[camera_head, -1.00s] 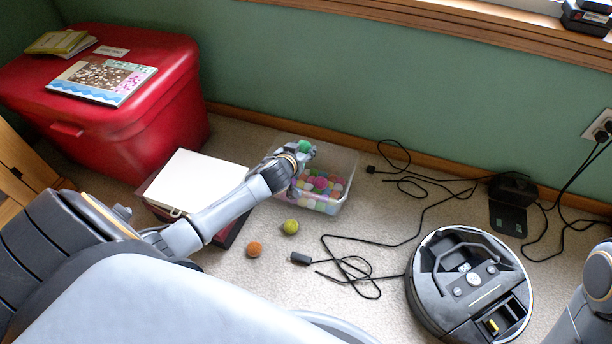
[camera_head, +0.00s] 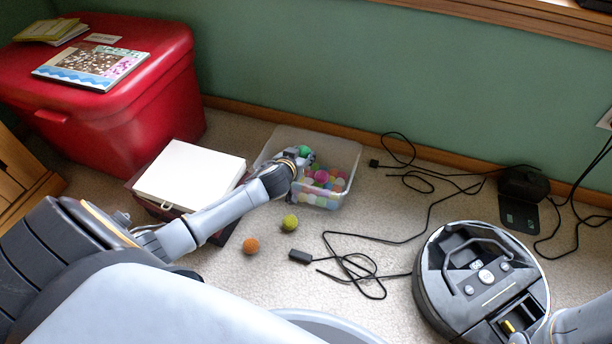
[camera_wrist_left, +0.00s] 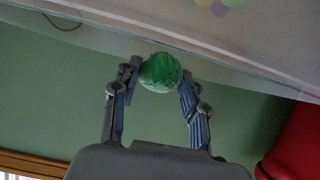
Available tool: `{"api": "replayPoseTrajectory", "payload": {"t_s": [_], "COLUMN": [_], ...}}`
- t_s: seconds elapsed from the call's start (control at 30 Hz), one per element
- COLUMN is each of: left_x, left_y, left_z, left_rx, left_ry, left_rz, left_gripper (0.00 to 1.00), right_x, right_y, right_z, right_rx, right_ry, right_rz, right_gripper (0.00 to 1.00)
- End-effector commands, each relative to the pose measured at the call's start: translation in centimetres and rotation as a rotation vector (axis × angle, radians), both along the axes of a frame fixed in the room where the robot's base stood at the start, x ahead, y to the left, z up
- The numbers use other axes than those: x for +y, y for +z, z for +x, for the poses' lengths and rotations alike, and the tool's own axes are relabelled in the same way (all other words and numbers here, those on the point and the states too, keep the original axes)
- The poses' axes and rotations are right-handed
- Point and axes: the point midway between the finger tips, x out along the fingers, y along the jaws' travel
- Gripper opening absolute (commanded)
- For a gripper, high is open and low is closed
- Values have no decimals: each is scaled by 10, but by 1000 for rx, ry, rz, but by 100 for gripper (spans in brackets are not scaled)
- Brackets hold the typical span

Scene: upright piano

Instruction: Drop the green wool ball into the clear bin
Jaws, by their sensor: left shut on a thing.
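The green wool ball (camera_head: 305,152) is held between the fingertips of my left gripper (camera_head: 302,158). In the left wrist view the green ball (camera_wrist_left: 160,72) sits between the two fingers of the left gripper (camera_wrist_left: 160,76). The clear bin (camera_head: 346,160) stands on the carpet against the wall, with several coloured balls inside. In the head view the gripper and ball appear over the bin's left part. The gap between ball and bin is hard to judge. In the left wrist view part of the bin (camera_wrist_left: 265,45) shows along the top.
An orange ball (camera_head: 251,246) and a yellow-green ball (camera_head: 290,223) lie on the carpet. A white box (camera_head: 190,172) is left of the bin, in front of a red chest (camera_head: 120,90). Black cables (camera_head: 360,262) and a robot vacuum (camera_head: 485,275) are to the right.

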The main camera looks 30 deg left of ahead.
Motion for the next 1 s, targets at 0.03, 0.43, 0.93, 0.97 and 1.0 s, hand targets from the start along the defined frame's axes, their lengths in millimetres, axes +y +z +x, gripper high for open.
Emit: {"api": "replayPoseTrajectory", "payload": {"t_s": [0.03,0.43,0.93,0.97,1.0], "left_x": [0,0,-13,-14,-16], "left_y": [0,0,28,31,35], "left_z": [0,0,-53,-58,-64], "left_rx": [0,0,2,2,1], "left_ry": [0,0,-2,-1,-1], "left_rz": [0,0,-1,-1,-2], "left_gripper": [26,70,70,70,70], "right_x": [0,0,0,0,0], "right_y": [0,0,0,0,0], "right_z": [0,0,1,1,1], "right_rx": [0,-1,1,1,1], "right_ry": [0,0,0,0,0], "right_rz": [0,0,1,1,1], "right_gripper": [40,40,40,40,40]}}
